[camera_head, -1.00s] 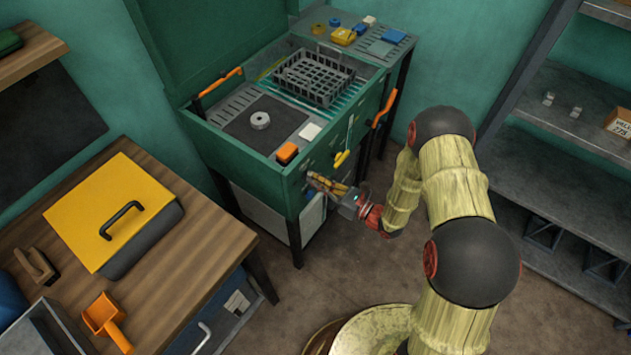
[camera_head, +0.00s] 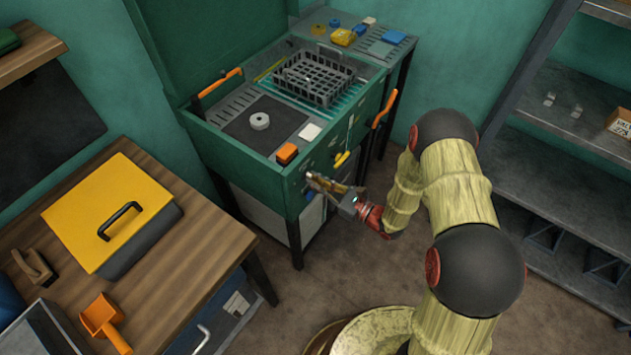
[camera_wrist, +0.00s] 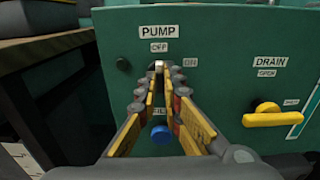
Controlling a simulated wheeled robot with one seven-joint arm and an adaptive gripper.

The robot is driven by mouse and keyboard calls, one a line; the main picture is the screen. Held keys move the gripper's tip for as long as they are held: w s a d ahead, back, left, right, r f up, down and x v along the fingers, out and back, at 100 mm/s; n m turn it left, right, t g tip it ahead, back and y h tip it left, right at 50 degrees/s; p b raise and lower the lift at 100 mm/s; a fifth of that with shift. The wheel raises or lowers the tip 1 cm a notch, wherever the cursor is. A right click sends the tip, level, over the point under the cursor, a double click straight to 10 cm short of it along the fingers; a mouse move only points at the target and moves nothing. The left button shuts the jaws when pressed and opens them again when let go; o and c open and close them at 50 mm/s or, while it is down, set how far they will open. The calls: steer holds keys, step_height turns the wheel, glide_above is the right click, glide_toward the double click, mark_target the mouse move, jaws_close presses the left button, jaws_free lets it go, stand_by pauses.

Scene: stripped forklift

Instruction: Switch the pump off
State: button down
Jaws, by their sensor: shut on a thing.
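The pump switch (camera_wrist: 158,66) is on the green front panel under the PUMP label (camera_wrist: 159,31). OFF is printed above it and ON to its right. Only a pale tip of the switch shows between my fingertips, just below OFF; the rest is hidden. My gripper (camera_wrist: 158,75) is shut on the switch, its yellow-padded fingers reaching in from below. In the head view my gripper (camera_head: 313,180) is at the front face of the green washer cabinet (camera_head: 240,165), and the switch is too small to make out there.
A yellow drain handle (camera_wrist: 271,116) is right of the pump switch, and a blue knob (camera_wrist: 160,134) is below it. A wooden table with a yellow-lidded box (camera_head: 110,205) stands left. Grey shelves (camera_head: 570,120) stand right. Floor between is clear.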

steer(key=c, duration=2)
jaws_free()
steer(key=shift+f, duration=0.1)
steer(key=shift+o, duration=0.2)
steer(key=v, duration=1.2)
